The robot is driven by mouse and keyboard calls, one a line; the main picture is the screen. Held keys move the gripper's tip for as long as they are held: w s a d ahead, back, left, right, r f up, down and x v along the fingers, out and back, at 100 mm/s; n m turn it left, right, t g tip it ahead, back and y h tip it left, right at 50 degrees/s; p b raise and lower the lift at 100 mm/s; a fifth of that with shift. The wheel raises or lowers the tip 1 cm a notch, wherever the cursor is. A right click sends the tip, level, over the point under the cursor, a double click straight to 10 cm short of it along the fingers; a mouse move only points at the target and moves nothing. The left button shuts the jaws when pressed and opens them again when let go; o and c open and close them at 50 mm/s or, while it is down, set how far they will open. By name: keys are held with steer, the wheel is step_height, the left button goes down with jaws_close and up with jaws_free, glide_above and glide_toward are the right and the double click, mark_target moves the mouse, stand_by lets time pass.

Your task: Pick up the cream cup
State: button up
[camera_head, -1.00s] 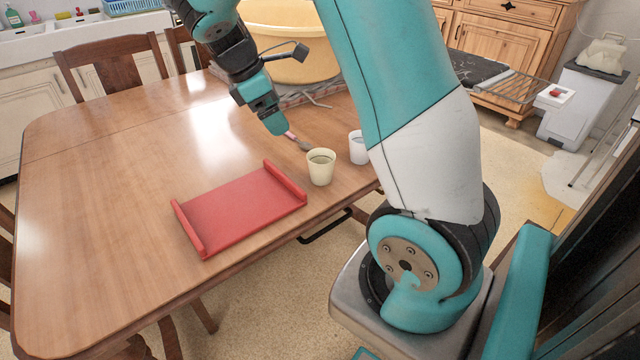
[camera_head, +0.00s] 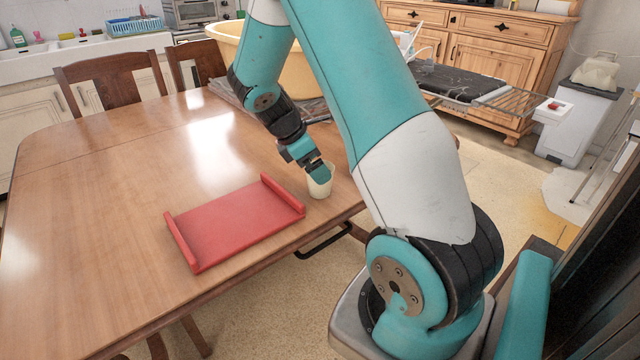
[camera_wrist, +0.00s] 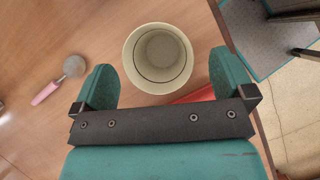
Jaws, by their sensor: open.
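The cream cup (camera_head: 319,187) stands upright on the wooden table, near its edge and just right of the red tray (camera_head: 236,222). In the wrist view the cup (camera_wrist: 158,58) is seen from above, with its opening facing the camera. It looks empty. My gripper (camera_head: 318,172) is over the cup in the head view and hides part of it. In the wrist view my gripper (camera_wrist: 163,82) is open, with one teal finger on each side of the cup and a gap on both sides.
A pink-handled utensil (camera_wrist: 58,80) with a grey round head lies on the table left of the cup in the wrist view. A yellow tub (camera_head: 226,40) stands at the table's far end. The table's left part (camera_head: 90,190) is clear.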

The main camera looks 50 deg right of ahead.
mark_target(317, 191)
steer(key=x, duration=0.4)
steer(key=shift+d+f, duration=0.1)
steer(key=shift+d, duration=0.05)
steer(key=c, duration=1)
steer(key=shift+o, duration=0.2)
